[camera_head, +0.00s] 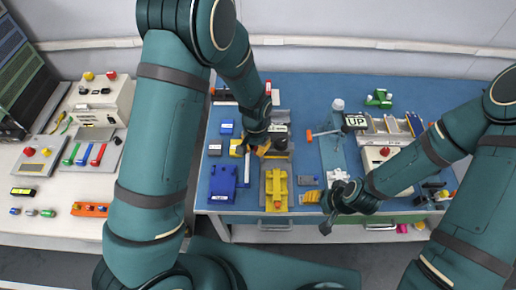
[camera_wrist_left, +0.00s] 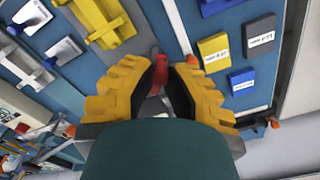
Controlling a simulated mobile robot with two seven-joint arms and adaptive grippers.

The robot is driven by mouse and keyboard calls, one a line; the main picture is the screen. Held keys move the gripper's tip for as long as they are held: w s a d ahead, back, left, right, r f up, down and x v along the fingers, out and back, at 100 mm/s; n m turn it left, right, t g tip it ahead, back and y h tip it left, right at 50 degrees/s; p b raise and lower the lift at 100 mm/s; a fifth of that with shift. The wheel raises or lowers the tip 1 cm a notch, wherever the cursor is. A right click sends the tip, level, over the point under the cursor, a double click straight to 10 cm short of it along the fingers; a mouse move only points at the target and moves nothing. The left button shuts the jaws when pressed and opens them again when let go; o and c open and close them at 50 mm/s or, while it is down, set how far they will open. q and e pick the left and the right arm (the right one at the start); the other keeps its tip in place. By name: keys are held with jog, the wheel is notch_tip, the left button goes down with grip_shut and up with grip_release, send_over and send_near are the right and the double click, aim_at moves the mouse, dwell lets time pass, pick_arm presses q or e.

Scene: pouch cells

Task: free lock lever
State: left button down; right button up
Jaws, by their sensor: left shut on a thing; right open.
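My left gripper (camera_head: 248,150) is at the left-centre of the blue table, beside a grey fixture (camera_head: 280,140). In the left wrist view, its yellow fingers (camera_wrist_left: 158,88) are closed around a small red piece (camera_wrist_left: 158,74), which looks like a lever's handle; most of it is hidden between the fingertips. I cannot tell which part is the lock lever. My right gripper (camera_head: 325,200) is open and empty near the table's front edge.
Blue blocks (camera_head: 226,127) and a large blue part (camera_head: 222,183) lie left of the left gripper. A yellow fixture (camera_head: 277,190) stands at the front. A white-and-red box (camera_head: 388,165) stands right. A white side table (camera_head: 60,235) with tools is at far left.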

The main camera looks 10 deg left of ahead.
pick_arm(q)
jog(key=shift+w+a+m+b, duration=0.3)
jog(key=shift+w+a+m, duration=0.2)
jog(key=shift+m, duration=1.35)
jog(key=shift+w+a+m+b, duration=0.35)
jog(key=shift+w+m, duration=0.2)
jog(key=shift+m, duration=1.25)
jog(key=shift+w+a+m+b, duration=0.3)
jog(key=shift+w+a+m, duration=0.2)
jog(key=shift+m, duration=1.35)
jog(key=c, duration=0.9)
grip_release()
jog(key=shift+d+r, duration=0.1)
notch_tip(320, 180, up, 12)
